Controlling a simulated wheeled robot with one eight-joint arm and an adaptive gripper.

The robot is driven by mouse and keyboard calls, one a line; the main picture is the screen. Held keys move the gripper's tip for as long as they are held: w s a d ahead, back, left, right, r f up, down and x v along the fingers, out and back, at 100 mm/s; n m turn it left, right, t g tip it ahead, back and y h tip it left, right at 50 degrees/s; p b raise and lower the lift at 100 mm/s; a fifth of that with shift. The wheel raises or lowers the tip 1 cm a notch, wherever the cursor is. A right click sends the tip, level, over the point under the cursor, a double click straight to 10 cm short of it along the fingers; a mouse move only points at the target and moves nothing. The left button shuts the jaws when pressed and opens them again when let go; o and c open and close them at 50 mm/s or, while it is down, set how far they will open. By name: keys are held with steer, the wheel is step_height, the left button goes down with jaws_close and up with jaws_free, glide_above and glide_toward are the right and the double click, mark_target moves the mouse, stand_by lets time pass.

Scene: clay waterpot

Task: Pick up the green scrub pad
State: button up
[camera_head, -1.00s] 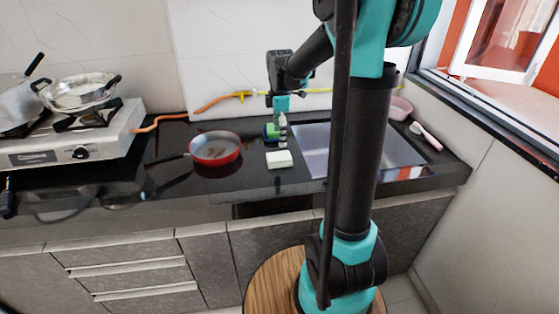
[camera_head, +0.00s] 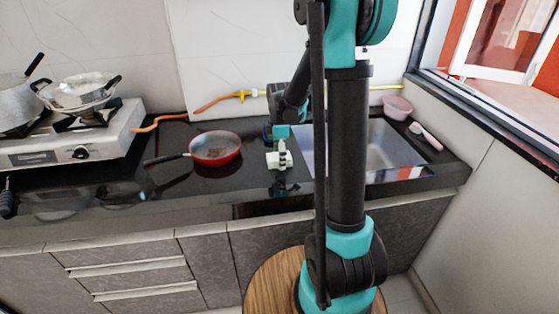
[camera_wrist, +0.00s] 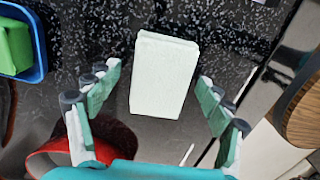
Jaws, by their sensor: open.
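A pale, greenish-white block (camera_wrist: 165,75) lies on the black counter in the middle of the wrist view; in the head view (camera_head: 270,161) my gripper partly covers it. My gripper (camera_wrist: 152,78) is open, its fingers on either side of the block with gaps to both. Nothing is held. In the head view my gripper (camera_head: 282,157) is over the block. A bright green pad (camera_wrist: 14,46) sits in a blue tray (camera_wrist: 40,70) at the wrist view's upper left. In the head view that tray is behind my gripper and mostly hidden.
A red pan (camera_head: 215,148) stands left of the block, its rim (camera_wrist: 60,145) close to my left finger in the wrist view. The sink (camera_head: 390,150) is to the right. A gas stove (camera_head: 75,140) with pots is farther left. Counter in front of the block is clear.

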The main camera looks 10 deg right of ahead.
steer(key=shift+c, duration=0.6)
steer(key=c, duration=1.1)
steer(key=shift+r, duration=0.15)
step_height(320, 180, up, 20)
steer(key=shift+f, duration=0.1)
